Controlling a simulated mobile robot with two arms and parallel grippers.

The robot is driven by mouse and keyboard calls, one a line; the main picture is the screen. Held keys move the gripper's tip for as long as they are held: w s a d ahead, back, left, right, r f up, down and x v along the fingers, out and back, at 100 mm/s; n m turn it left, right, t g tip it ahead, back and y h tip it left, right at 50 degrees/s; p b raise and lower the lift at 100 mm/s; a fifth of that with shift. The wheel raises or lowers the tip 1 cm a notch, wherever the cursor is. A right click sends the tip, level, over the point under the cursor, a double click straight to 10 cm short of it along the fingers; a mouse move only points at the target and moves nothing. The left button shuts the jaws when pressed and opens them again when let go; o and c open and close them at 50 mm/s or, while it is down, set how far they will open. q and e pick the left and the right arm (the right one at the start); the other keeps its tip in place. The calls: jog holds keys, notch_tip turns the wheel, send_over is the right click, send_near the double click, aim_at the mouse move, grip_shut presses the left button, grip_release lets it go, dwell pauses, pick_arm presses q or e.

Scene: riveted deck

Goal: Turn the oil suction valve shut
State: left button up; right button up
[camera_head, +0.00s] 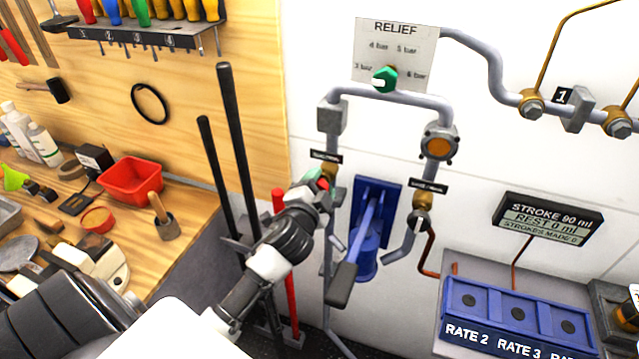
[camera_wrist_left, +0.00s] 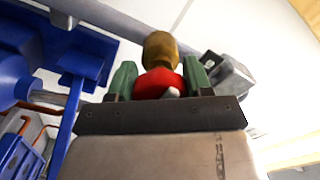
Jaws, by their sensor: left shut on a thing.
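A small valve with a brass body (camera_head: 329,171) sits on the left grey pipe, under a small black label (camera_head: 326,157) too small to read surely. My left gripper (camera_head: 321,185) reaches it from the lower left and largely hides its handle. In the left wrist view, the gripper (camera_wrist_left: 159,82) has its green-padded fingers on both sides of a red handle (camera_wrist_left: 158,84), shut on it, with the brass body (camera_wrist_left: 160,48) just beyond. A second valve with a dark knob (camera_head: 419,219) is on the right pipe, apart from the gripper. My right gripper is not in view.
A blue hand pump (camera_head: 369,225) with a dark-gripped lever stands right of the gripper. A green relief knob (camera_head: 385,79) is above. Black rods (camera_head: 238,150) and a red bar (camera_head: 290,290) stand close left. A workbench with a red bin (camera_head: 133,182) is farther left.

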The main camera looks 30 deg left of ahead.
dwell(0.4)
pick_arm(q)
jog(key=o, duration=0.9)
jog(key=shift+o, duration=0.2)
jog(key=b+v, duration=0.3)
jog(key=v, duration=0.7)
jog(key=shift+s, duration=0.4)
